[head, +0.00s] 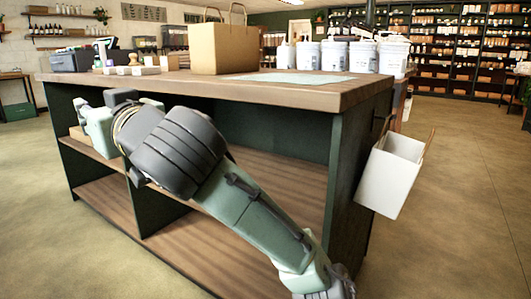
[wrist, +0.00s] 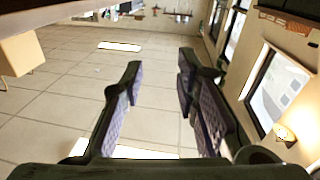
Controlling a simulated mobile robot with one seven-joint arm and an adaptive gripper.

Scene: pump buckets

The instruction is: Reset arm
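My gripper (wrist: 160,90) shows in the wrist view with its two dark fingers spread wide apart and nothing between them. Beyond the fingers the wrist view shows ceiling tiles and windows. In the head view my arm is stretched across the front of the counter (head: 310,95), below its top. The fingers cannot be made out in the head view.
A white bin (head: 391,178) hangs on the right end. Open floor (head: 450,190) lies to the right.

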